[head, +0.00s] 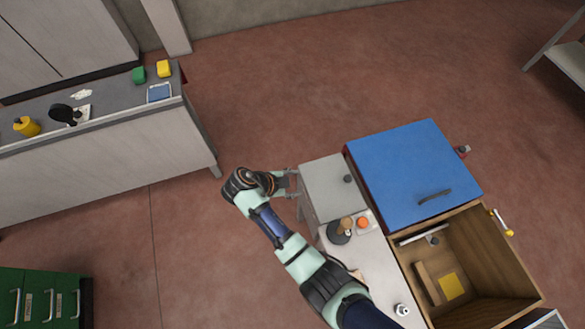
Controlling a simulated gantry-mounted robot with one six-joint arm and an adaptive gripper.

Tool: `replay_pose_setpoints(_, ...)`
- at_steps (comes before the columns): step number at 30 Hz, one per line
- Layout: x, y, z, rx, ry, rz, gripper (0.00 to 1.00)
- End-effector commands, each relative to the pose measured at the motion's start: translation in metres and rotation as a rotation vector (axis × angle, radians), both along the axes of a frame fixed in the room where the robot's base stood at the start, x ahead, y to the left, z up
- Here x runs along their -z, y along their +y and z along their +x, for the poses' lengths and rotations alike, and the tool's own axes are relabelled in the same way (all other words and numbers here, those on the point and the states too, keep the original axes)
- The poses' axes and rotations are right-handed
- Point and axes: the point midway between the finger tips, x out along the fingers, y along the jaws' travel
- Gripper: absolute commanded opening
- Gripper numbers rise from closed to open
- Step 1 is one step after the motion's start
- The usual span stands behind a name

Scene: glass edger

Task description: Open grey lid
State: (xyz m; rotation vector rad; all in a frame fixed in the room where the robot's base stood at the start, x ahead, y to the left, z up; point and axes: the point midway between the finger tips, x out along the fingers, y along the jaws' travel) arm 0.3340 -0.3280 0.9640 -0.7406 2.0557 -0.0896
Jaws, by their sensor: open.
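The grey lid (325,187) is the flat top of a grey box (308,213) in the middle of the head view. It looks closed, and a small dark knob (348,179) stands near its right edge. My gripper (293,183) is open at the lid's left edge, with its fingers pointing right toward the box. No object shows between the fingers. I cannot tell whether the fingertips touch the box or at what height they are.
A blue lid (405,165) with a dark handle (435,195) lies right of the grey box. An open wooden compartment (500,275) is below it. A dark round object (339,233) and an orange button (363,223) sit just below the grey lid. Open floor lies left.

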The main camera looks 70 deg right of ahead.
Motion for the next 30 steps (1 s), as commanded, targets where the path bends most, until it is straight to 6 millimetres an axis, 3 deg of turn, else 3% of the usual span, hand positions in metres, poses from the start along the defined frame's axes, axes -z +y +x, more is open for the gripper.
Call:
replay_pose_setpoints(4, -0.007, 0.005, 0.004, 0.000, -0.002, -0.001, 0.57)
replay_pose_setpoints(15, -0.053, 0.038, 0.028, -0.002, 0.000, 0.000, 0.57)
replay_pose_setpoints(30, -0.056, 0.040, 0.029, 0.000, 0.000, 0.000, 0.57)
